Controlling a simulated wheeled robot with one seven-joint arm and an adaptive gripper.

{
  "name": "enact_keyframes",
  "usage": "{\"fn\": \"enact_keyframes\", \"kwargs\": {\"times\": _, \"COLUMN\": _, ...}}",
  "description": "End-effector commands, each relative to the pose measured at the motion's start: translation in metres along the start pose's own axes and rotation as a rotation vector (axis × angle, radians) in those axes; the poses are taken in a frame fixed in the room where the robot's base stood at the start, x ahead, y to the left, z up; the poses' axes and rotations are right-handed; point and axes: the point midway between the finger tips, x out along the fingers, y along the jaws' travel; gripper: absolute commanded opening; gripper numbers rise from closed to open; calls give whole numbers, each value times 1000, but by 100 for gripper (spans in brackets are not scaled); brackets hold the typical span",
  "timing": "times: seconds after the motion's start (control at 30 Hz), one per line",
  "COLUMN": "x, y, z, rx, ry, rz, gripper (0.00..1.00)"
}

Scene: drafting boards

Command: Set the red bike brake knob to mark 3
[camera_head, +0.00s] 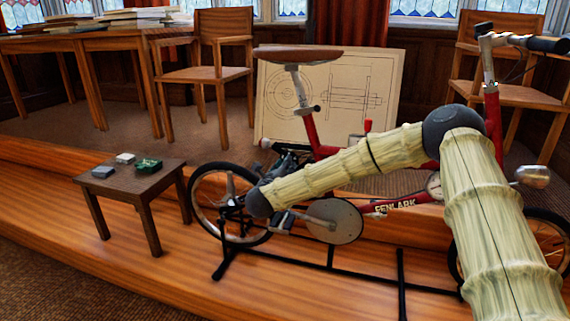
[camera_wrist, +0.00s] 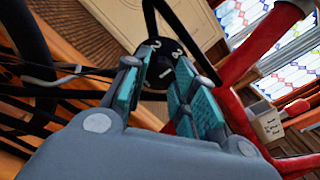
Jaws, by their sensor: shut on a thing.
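The red bike (camera_head: 405,203) stands on a black stand on the wooden platform. In the wrist view, the black brake knob (camera_wrist: 159,62) with white numerals sits between the fingertips of my gripper (camera_wrist: 158,80). The gripper is shut on the knob, with a teal pad on each side. I can make out a 1 low on its face and a 2 at the upper left. Another numeral at the upper right is too small to read surely. I cannot tell which mark the knob is set to. In the head view, my arm hides the knob.
Red frame tubes (camera_wrist: 262,45) pass close on the right of the gripper in the wrist view, and dark cables and bars lie on the left. A small dark table (camera_head: 140,178) with small items stands left of the bike. A drawing board (camera_head: 330,95) leans behind.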

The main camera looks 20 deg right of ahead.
Motion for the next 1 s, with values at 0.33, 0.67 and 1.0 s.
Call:
{"fn": "enact_keyframes", "kwargs": {"times": 0.33, "x": 0, "y": 1, "z": -2, "rx": -12, "ry": 2, "rz": 1, "gripper": 32}}
{"fn": "enact_keyframes", "kwargs": {"times": 0.67, "x": 0, "y": 0, "z": -2, "rx": -10, "ry": 2, "rz": 0, "gripper": 49}}
{"fn": "enact_keyframes", "kwargs": {"times": 1.0, "x": -13, "y": 2, "z": 0, "rx": -10, "ry": 1, "rz": 3, "gripper": 49}}
